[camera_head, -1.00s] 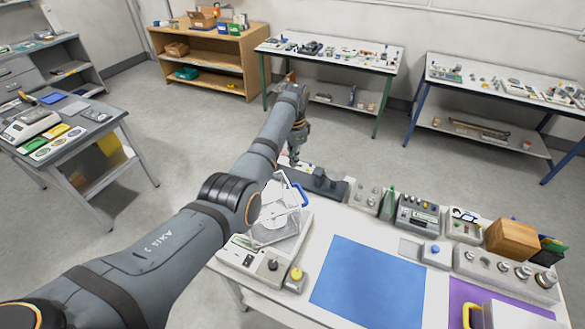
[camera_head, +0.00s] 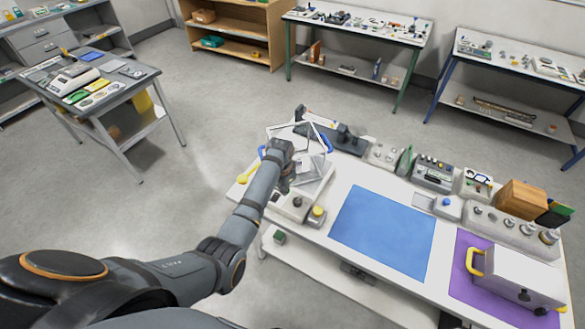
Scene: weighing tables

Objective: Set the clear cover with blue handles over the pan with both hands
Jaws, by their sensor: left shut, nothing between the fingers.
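The clear cover (camera_head: 302,131), a see-through box with pale edges, stands at the white scale (camera_head: 292,207) at the table's left end. One blue handle (camera_head: 328,143) shows on its right side, and a bit of blue shows at its left. My left arm crosses in front of it, so I cannot tell how the cover sits on the scale. The pan is mostly hidden behind the cover and my arm. My left gripper (camera_head: 284,186) is shut and empty, in front of the cover and above the scale. My right gripper is out of view.
A blue mat (camera_head: 383,230) lies bare in the middle of the table. A white box with a yellow handle (camera_head: 515,275) stands on a purple mat (camera_head: 462,258) at right. Instruments and a wooden block (camera_head: 521,199) line the back edge. A yellow knob (camera_head: 317,213) is beside the scale.

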